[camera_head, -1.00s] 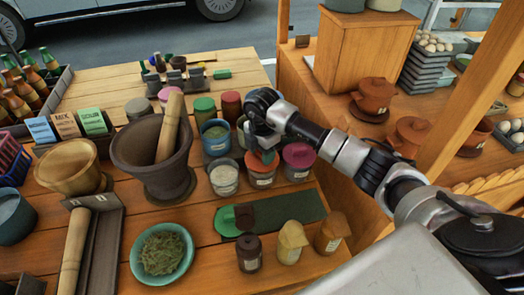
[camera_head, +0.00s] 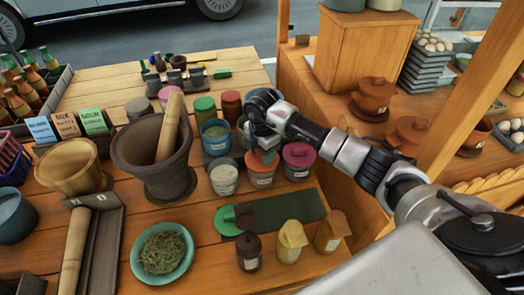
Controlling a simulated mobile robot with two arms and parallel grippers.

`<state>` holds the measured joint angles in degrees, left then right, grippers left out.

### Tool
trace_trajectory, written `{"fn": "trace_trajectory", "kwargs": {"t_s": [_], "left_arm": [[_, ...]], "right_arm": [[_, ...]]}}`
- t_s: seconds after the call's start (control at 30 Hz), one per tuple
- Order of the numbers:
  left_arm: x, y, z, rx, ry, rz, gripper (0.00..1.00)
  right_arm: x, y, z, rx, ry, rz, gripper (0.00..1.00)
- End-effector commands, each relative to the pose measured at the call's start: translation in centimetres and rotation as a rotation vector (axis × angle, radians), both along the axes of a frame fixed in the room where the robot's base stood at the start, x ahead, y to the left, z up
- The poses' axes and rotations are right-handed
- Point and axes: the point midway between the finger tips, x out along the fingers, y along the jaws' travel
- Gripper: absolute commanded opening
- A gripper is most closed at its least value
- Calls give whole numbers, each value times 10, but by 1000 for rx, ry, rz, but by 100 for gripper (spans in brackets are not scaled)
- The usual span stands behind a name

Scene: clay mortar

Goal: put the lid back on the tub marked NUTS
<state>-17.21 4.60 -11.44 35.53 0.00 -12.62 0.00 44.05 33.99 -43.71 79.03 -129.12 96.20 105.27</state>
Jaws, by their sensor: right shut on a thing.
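The gripper's fingers are mostly hidden, and I cannot tell whether the lid is fully seated. The tub labels are too small to read, so I cannot tell which one says NUTS. My left gripper is not in view.
A pink-lidded tub (camera_head: 298,162) stands close on the right, and an open tub of pale contents (camera_head: 224,178) on the left. A blue open tub (camera_head: 215,136) is behind. A green lid (camera_head: 227,220) lies on the dark green mat (camera_head: 290,211) in front.

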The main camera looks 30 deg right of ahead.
Motion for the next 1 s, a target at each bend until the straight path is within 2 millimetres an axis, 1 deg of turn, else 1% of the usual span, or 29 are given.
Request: {"fn": "trace_trajectory", "kwargs": {"t_s": [0.23, 0.27, 0.4, 0.43, 0.6, 0.63, 0.77, 1.0], "left_arm": [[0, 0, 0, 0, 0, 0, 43], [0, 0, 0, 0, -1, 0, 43], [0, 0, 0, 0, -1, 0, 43], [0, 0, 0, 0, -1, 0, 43], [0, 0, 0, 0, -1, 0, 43], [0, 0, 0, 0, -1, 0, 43], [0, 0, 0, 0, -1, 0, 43], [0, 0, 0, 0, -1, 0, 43]], "right_arm": [[0, 0, 0, 0, 0, 0, 26], [0, 0, 0, 0, 0, 0, 53], [0, 0, 0, 0, -1, 0, 74], [0, 0, 0, 0, -1, 0, 78], [0, 0, 0, 0, 0, 0, 78], [0, 0, 0, 0, 0, 0, 79], [0, 0, 0, 0, 0, 0, 99], [0, 0, 0, 0, 0, 0, 100]]}}
